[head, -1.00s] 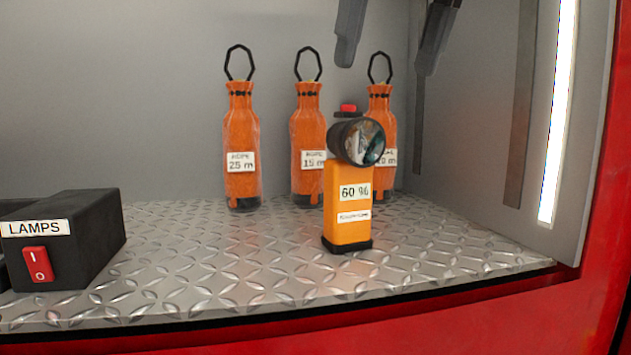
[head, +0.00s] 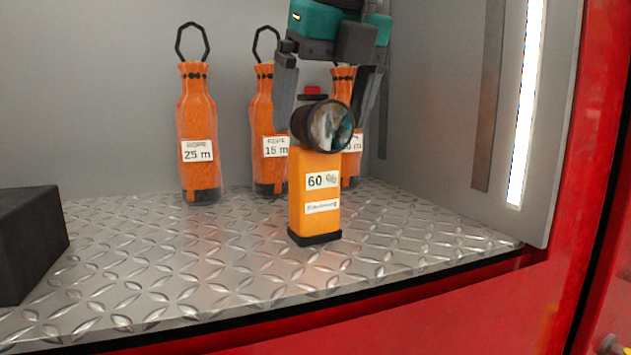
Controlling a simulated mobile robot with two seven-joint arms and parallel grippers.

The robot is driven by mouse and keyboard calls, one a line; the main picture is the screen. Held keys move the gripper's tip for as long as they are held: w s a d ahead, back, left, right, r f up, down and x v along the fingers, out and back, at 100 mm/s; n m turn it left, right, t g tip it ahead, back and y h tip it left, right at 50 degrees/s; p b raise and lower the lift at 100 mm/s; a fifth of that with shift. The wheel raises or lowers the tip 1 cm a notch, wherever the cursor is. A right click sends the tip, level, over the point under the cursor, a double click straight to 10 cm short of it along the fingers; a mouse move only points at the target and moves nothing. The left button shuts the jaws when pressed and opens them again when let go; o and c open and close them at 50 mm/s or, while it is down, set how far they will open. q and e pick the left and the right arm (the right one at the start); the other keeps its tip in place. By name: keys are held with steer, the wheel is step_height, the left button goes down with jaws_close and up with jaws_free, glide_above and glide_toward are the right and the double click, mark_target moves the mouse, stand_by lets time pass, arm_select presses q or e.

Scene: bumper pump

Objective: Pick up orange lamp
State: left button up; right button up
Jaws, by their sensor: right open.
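The orange lamp (head: 315,190) stands upright on the metal tread-plate shelf. It has a black round head with a glass lens, a red button on top, a "60 %" label and a black base. My right gripper (head: 326,118) comes down from above, its two grey fingers apart, one on each side of the lamp's head. The fingertips are partly hidden behind or beside the head, and I cannot tell whether they touch it. My left gripper is not in view.
Three orange rope bottles with black loops stand behind: the 25 m one (head: 198,130) at left, the 15 m one (head: 264,125) and another (head: 350,170) partly hidden by gripper and lamp. A black box (head: 30,245) is at left. The shelf (head: 150,270) is clear in front.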

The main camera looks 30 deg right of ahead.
mark_target(319, 133)
steer(key=x, duration=0.3)
steer(key=shift+w+d+f, duration=0.1)
steer(key=shift+f, duration=0.25)
steer(key=shift+r, duration=0.1)
jaws_close()
stand_by(0.5)
